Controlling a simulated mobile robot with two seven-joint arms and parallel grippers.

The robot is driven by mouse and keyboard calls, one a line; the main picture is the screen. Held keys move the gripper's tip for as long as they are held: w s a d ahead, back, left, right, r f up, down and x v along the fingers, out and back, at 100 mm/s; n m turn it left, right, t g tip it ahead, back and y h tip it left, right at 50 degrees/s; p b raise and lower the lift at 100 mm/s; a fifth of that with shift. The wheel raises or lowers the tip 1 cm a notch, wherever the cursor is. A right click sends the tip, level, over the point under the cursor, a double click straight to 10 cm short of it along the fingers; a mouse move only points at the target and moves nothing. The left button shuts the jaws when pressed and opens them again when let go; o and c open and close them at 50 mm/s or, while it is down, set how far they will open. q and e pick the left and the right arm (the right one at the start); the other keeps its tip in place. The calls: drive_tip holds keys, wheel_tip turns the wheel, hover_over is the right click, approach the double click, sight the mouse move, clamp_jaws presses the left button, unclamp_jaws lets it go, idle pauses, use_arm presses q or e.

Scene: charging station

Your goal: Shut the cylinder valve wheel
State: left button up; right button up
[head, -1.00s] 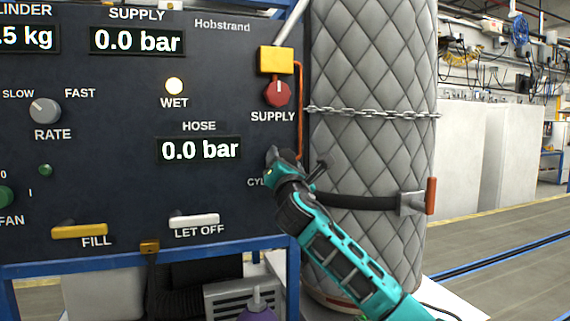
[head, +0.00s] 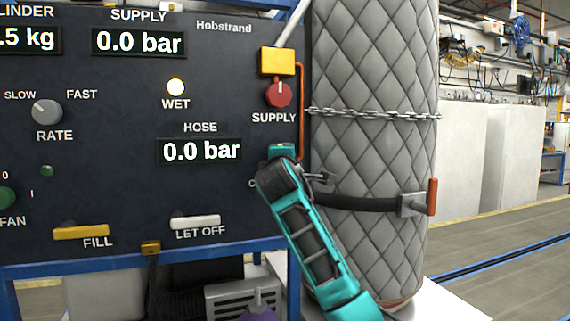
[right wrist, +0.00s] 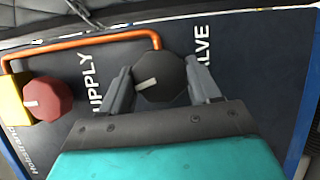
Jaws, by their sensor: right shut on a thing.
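The cylinder valve wheel is a dark, many-sided knob with a pale pointer mark (right wrist: 158,80), on the dark panel in the right wrist view. My right gripper (right wrist: 157,88) has its two grey fingers on either side of the wheel and is shut on it. In the head view my right arm, teal and black, reaches up to the panel's right edge, and the gripper (head: 281,152) hides the wheel. Only a letter of its label shows beside the arm. My left gripper is not in either view.
A red supply knob (head: 279,94) sits above, below a yellow block (head: 277,61), with an orange pipe (head: 302,110) beside it. A grey quilted cylinder (head: 370,90) with a chain (head: 370,113) stands right of the panel. The hose display (head: 201,150) reads 0.0 bar.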

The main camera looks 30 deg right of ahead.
drive_tip(key=shift+m+g+y, duration=0.4)
drive_tip(key=shift+m, duration=1.1)
drive_tip(key=o, duration=1.1)
drive_tip(key=shift+c, duration=0.2)
drive_tip(key=b+v, duration=0.1)
drive_tip(key=v, duration=1.2)
drive_tip(key=shift+r, duration=0.25)
drive_tip(key=shift+w, duration=0.1)
